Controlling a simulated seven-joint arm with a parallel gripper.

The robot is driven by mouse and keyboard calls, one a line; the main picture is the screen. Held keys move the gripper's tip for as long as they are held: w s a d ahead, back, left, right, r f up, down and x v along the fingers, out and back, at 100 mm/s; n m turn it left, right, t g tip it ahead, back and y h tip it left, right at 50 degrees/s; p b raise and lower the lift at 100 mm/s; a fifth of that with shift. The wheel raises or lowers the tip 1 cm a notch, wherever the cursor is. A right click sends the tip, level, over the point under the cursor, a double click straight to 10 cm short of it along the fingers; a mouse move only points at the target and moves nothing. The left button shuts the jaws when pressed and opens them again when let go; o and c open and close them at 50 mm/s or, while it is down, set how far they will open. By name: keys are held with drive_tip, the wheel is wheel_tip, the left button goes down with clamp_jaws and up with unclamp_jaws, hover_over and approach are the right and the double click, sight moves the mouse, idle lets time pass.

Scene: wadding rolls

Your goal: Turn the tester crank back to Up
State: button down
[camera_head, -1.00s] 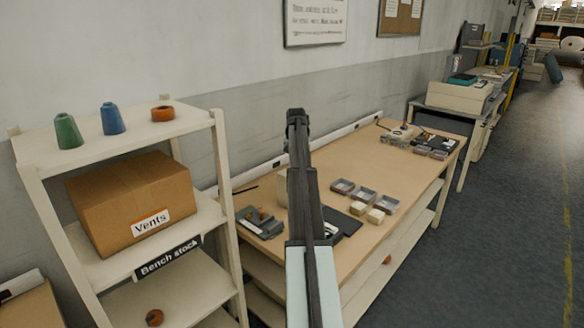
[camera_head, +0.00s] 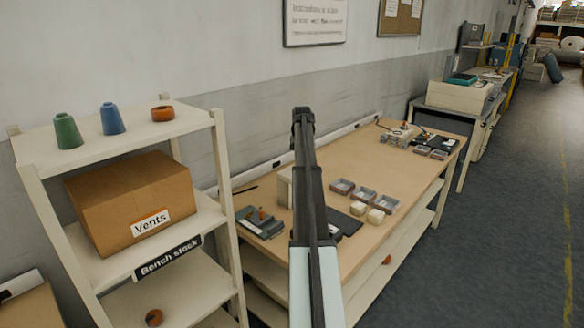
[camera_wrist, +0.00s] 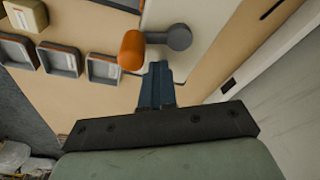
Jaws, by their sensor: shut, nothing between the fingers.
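In the wrist view, the crank has an orange knob (camera_wrist: 132,50) and a short grey arm running right to a round grey hub (camera_wrist: 178,38). It is mounted on a pale tester box (camera_wrist: 205,14). My gripper (camera_wrist: 157,66) is shut and empty. Its blue fingertips are just below the crank arm in the picture, right of the knob; I cannot tell if they touch. In the head view, the pale box (camera_head: 285,188) shows partly left of my dark arm, which hides the crank there. No Up mark is legible.
On the wooden bench (camera_head: 345,160), several small grey trays (camera_head: 364,195) and two pale blocks (camera_head: 376,215) lie right of my arm. A grey device (camera_head: 262,222) lies to the left. A shelf unit (camera_head: 235,230) stands beside the bench, and the wall runs behind.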

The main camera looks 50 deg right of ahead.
drive_tip(key=shift+w+d, duration=0.65)
drive_tip(key=shift+d, duration=0.1)
drive_tip(key=shift+w+d, duration=0.8)
drive_tip(key=shift+d, duration=0.4)
drive_tip(key=shift+w+d, duration=0.8)
drive_tip(key=shift+d, duration=0.2)
drive_tip(key=c, duration=1)
unclamp_jaws()
